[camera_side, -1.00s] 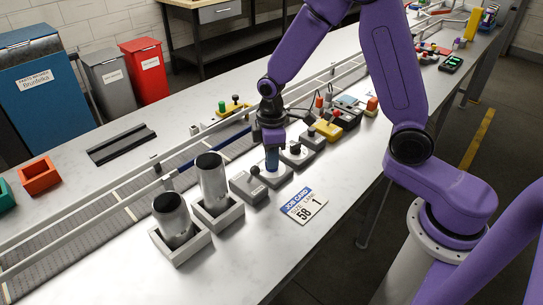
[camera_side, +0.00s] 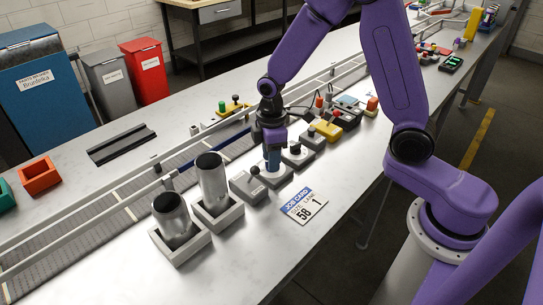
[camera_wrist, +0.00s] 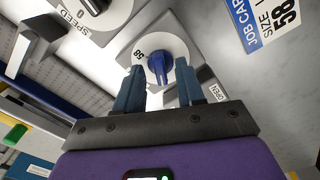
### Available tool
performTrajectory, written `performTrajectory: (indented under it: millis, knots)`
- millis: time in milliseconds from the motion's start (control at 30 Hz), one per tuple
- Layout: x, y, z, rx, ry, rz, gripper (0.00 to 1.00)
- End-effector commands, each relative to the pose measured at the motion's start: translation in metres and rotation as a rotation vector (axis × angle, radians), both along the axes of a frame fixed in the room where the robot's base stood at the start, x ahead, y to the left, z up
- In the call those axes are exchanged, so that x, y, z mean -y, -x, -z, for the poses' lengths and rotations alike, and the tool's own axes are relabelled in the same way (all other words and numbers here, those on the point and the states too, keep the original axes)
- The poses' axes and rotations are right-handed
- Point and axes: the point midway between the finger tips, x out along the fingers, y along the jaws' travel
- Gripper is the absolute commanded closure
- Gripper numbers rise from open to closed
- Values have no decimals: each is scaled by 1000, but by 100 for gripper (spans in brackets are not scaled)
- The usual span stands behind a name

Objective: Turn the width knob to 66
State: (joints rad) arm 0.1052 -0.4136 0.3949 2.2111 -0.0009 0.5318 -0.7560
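In the wrist view, a blue knob (camera_wrist: 160,68) sits on a pale square plate. A number beside it, turned over in the picture, looks like 58. My gripper (camera_wrist: 159,66) has its two blue fingers on either side of the knob, with a visible gap at each side. In the side view, my gripper (camera_side: 272,168) points down over a grey knob box (camera_side: 277,181) in the row, and its fingers hide the knob there. The job card (camera_side: 303,205) lies flat in front and reads size 58, lane 1.
The speed knob (camera_wrist: 95,4) is close by in the wrist view. In the side view, other control boxes (camera_side: 247,187) stand in line on both sides. Two metal cans (camera_side: 212,178) stand in holders at the left. The conveyor rails run behind.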

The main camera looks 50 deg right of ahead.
Motion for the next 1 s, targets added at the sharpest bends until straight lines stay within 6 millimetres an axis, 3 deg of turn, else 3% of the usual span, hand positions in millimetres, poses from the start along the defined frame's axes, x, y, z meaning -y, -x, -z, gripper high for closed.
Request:
performTrajectory:
  millis: [367,1000]
  knots:
    - [0,0,-10,0,-1,3,62]
    - [0,0,-136,4,-1,1,62]
